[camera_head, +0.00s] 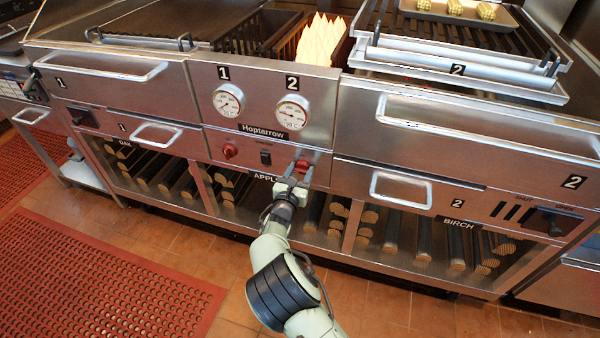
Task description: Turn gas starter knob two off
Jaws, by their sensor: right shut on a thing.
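The char grill's front panel (320,121) faces me. Starter knob two (302,165) is red and sits low on the panel below gauge two (293,113). My right gripper (299,174) is at this knob, with its fingers shut on it and partly covering it. The knob's exact angle is too small to tell. A second red knob, starter knob one (229,151), sits to the left, with a small black switch (266,158) between the two. My left gripper is not in view.
Drawer handles stick out on both sides, one at the left (157,133) and one at the right (401,190). Flames (321,41) show at the top between the grates. Logs lie on the shelf below. A red mat (95,285) covers the floor at left.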

